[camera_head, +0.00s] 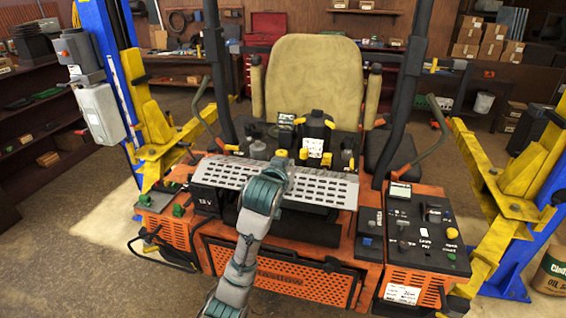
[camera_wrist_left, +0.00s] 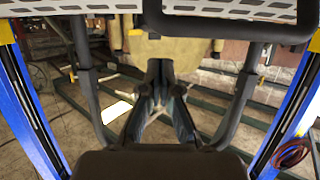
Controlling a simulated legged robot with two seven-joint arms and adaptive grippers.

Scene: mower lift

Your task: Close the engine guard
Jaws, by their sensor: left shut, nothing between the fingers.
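The engine guard (camera_head: 325,190) is a grey slotted metal plate across the front of the orange mower (camera_head: 285,280), in front of the seat. A dark space shows below its front edge; I cannot tell exactly how far it is tilted. My left arm comes up from the bottom centre and crosses in front of the plate. My left gripper (camera_head: 281,157) is near the plate's upper edge, partly hidden by my own wrist. In the left wrist view the gripper (camera_wrist_left: 160,72) is shut and empty, and the slotted plate (camera_wrist_left: 240,8) shows along the top edge. My right gripper is out of view.
The beige seat (camera_head: 312,80) stands behind the guard, between two black posts. Control panels (camera_head: 420,230) flank the front. Yellow lift arms (camera_head: 500,190) and blue lift columns (camera_head: 110,60) stand at both sides. A black tube (camera_wrist_left: 235,28) crosses the wrist view's top right.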

